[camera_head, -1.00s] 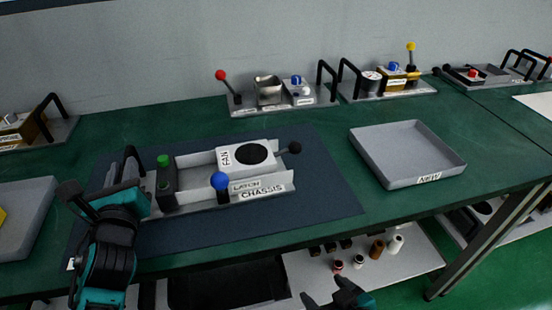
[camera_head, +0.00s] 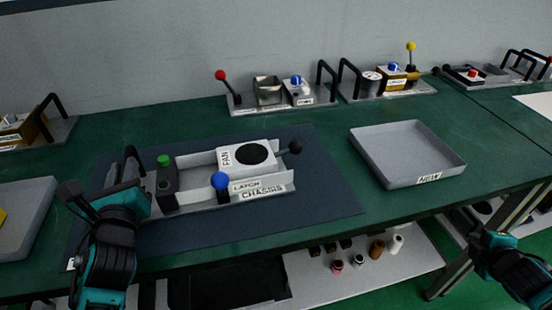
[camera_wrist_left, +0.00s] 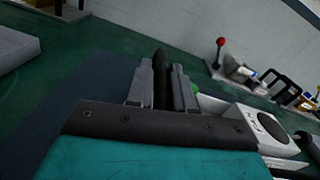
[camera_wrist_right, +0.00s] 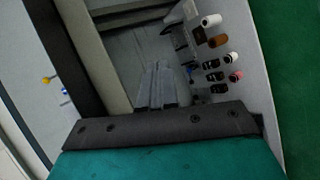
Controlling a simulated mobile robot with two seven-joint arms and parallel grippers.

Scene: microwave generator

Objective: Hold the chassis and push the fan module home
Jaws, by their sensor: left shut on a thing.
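The chassis (camera_head: 280,186) is a grey open channel on a dark mat, with a black handle (camera_head: 131,158) at its left end. My left gripper (camera_head: 126,190) is shut on this handle, which shows between the fingers in the left wrist view (camera_wrist_left: 161,75). The white fan module (camera_head: 232,158) sits in the channel's right part, its black knob (camera_head: 295,147) sticking out right. A gap separates it from the dark block (camera_head: 167,185) with a green button. The blue-knobbed latch (camera_head: 220,181) is at the front wall. My right gripper (camera_head: 477,236) is empty, fingers together (camera_wrist_right: 156,85), off the table's front edge.
A grey tray (camera_head: 440,172) marked NEW lies right of the mat (camera_head: 330,205). Another tray (camera_head: 30,240) is at the far left. Several fixtures with levers and handles (camera_head: 285,105) line the back. Table between chassis and NEW tray is clear. A shelf (camera_head: 390,270) below holds small bottles.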

